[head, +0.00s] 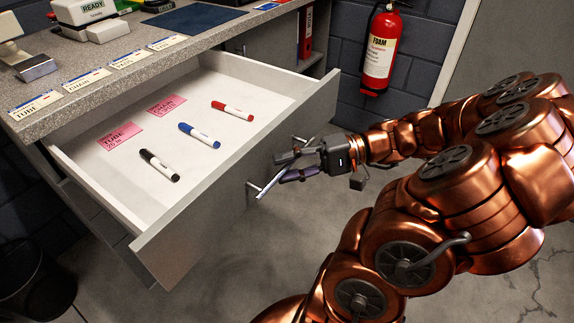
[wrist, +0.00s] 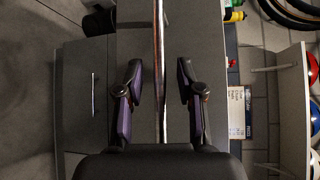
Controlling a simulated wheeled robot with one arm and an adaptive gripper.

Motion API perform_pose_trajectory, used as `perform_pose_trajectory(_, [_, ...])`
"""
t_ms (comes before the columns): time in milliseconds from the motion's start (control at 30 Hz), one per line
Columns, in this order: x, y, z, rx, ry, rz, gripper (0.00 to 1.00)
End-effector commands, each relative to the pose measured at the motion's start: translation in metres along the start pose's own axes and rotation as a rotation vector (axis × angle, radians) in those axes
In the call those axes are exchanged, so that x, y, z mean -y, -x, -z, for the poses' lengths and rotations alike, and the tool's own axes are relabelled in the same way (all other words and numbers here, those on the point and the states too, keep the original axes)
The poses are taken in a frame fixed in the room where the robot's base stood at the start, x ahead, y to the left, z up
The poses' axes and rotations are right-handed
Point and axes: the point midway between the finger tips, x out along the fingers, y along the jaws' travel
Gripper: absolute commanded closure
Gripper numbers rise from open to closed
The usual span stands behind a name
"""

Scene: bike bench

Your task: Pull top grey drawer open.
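The top grey drawer (head: 225,185) stands well open under the counter in the head view. Its grey front also shows in the wrist view (wrist: 205,30). A thin metal bar handle (head: 264,190) runs along the front. My gripper (head: 282,168) is at this handle. In the wrist view my gripper (wrist: 160,80) is open, with a finger on each side of the handle (wrist: 159,45). Gaps show between the bar and both fingers.
Inside the drawer lie a black marker (head: 159,165), a blue marker (head: 200,135), a red marker (head: 232,110) and pink labels. The grey counter (head: 130,78) above holds stamps and label cards. A fire extinguisher (head: 380,50) hangs on the wall. A dark bin (head: 35,285) stands lower left.

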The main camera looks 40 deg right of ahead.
Motion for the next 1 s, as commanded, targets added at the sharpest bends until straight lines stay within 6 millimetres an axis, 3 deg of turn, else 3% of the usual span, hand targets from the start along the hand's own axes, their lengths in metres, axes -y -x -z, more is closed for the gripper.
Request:
perform_pose_trajectory(600, [-0.001,0.087,0.001,-0.004,0.001,-0.001,0.63])
perform_pose_trajectory(1000, [-0.001,0.116,0.000,-0.001,-0.001,-0.001,0.63])
